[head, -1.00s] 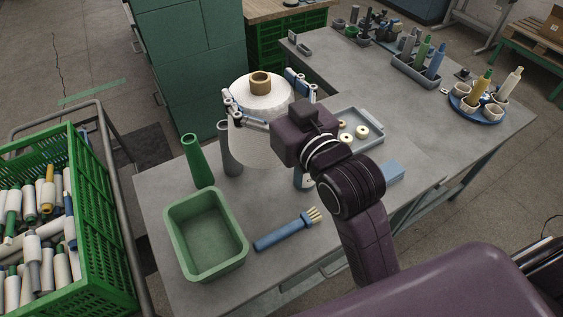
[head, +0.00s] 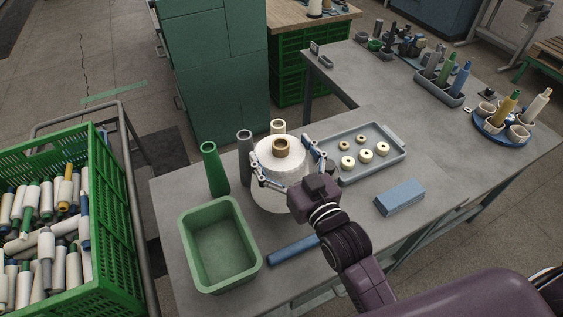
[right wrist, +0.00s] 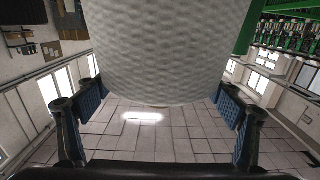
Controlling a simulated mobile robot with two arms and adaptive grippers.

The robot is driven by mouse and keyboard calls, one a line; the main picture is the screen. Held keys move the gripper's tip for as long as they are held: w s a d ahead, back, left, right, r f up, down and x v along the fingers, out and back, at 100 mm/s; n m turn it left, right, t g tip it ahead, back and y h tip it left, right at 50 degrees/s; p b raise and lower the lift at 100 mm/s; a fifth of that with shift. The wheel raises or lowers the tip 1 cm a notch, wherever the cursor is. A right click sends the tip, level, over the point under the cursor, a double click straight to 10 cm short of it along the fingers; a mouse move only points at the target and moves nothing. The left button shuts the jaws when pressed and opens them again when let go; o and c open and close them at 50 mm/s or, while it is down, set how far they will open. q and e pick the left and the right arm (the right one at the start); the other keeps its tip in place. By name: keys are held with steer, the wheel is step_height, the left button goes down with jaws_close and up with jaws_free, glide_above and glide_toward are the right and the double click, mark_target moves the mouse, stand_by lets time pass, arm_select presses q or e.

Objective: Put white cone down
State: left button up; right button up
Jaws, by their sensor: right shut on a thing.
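The white cone (head: 279,200) is a wide yarn package with a brown tube end at its top. My right gripper (head: 284,163) is shut on it, with a blue-padded finger on each side. The cone is upright over the front worktable, between the green tub and the grey tray. Whether its base touches the table cannot be told. In the right wrist view the white cone (right wrist: 170,55) fills the upper middle, between the fingers of my right gripper (right wrist: 160,108). My left gripper is not in view.
A green tub (head: 187,240), a green cone (head: 214,168), a grey cone (head: 245,160) and a cream tube (head: 278,127) stand close by. A blue brush handle (head: 290,250) lies in front. A grey tray (head: 390,163) holds several rings. A blue block (head: 400,197) lies right, with bare table around it.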

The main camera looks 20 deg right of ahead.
steer(key=shift+f, duration=2.1)
steer(key=o, duration=1)
steer(key=shift+f, duration=0.25)
steer(key=shift+o, duration=0.9)
steer(key=shift+s, duration=0.1)
steer(key=shift+r, duration=0.1)
